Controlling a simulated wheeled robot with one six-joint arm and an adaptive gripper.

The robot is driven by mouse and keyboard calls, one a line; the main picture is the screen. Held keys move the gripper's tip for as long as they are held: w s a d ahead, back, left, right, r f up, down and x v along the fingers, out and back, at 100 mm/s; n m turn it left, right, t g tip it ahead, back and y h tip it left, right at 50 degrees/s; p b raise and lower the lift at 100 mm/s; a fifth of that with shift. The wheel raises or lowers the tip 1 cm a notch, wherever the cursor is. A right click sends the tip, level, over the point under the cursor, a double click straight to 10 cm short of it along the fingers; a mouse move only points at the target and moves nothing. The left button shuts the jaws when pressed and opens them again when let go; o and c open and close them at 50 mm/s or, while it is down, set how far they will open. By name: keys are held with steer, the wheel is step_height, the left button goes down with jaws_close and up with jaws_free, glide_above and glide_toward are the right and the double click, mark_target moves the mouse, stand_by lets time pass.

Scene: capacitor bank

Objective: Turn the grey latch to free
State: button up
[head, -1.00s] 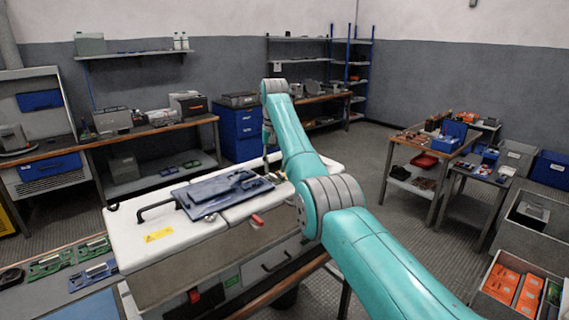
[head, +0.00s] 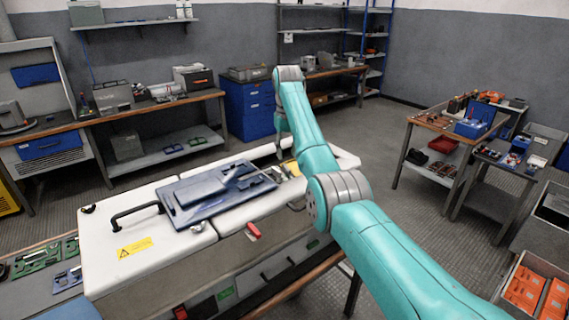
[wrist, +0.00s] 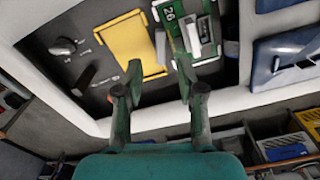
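In the wrist view, my gripper (wrist: 160,78) is open and empty, its two fingers apart over the near edge of a dark panel (wrist: 105,62). Ahead of the right finger is a green board (wrist: 207,28) marked 26, with a light grey bar-shaped piece (wrist: 194,38) on it. I cannot tell for sure which piece is the grey latch. A yellow plate (wrist: 132,48) lies between knob and board.
The white-topped case (head: 150,272) carries a blue panel (head: 205,192), a black handle (head: 133,212) and a red lever (head: 253,231). In the wrist view, a blue part (wrist: 285,60) stands right of the board. Side tables (head: 440,125) stand to the right beyond open floor.

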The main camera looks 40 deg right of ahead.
mark_target(286, 167)
steer(key=shift+f, duration=2.6)
jaws_close()
